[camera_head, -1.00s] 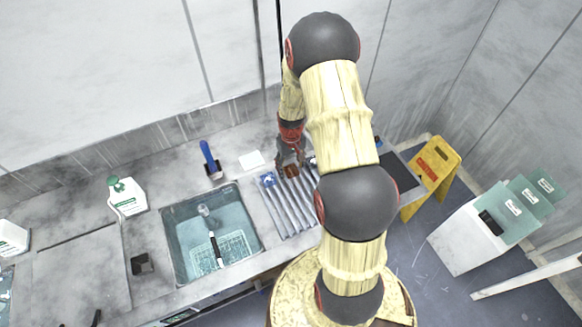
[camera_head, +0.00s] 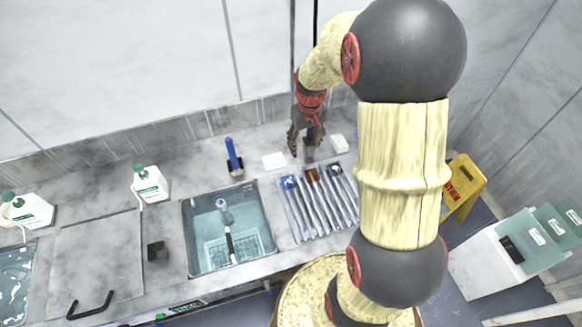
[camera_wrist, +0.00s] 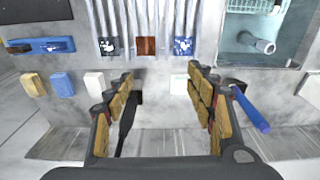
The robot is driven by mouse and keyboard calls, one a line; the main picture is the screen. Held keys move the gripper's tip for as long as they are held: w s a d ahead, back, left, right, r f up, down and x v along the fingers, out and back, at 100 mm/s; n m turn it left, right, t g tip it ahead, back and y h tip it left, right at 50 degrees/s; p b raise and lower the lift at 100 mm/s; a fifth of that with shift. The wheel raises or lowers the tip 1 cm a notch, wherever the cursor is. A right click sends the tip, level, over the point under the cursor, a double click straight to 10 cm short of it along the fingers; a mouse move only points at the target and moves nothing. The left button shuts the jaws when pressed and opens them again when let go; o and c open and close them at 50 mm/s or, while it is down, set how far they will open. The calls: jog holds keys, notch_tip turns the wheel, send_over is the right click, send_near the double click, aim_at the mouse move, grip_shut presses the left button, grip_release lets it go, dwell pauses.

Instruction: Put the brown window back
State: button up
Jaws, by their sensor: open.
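The brown window (camera_head: 312,174) is a small brown square at the back end of the ridged drain rack (camera_head: 325,215). My gripper (camera_head: 303,148) is behind the rack, towards the wall, apart from the brown window. In the wrist view my gripper (camera_wrist: 162,86) has its fingers spread with nothing held between them.
The sink (camera_head: 228,235) is left of the rack. A blue-handled tool (camera_head: 232,152), a white pad (camera_head: 273,161) and a white block (camera_head: 340,144) stand near the wall. White bottles (camera_head: 149,183) are further left. A yellow floor sign (camera_head: 463,185) is at right.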

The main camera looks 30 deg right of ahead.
jog(key=s+a+r+t, duration=0.25)
jog(key=a+r, duration=0.45)
jog(key=r, duration=0.4)
jog(key=s+a+r+n+t, duration=0.1)
jog(key=s+a+r, duration=0.4)
jog(key=s, duration=0.3)
jog(key=s+a+r+n+t, duration=0.1)
jog(key=s+a+r, duration=0.4)
jog(key=s+a, duration=0.2)
jog(key=shift+s+r, duration=0.15)
jog(key=shift+s, duration=0.3)
jog(key=shift+a, duration=0.1)
notch_tip(320, 180, down, 12)
jog(key=b, duration=1.2)
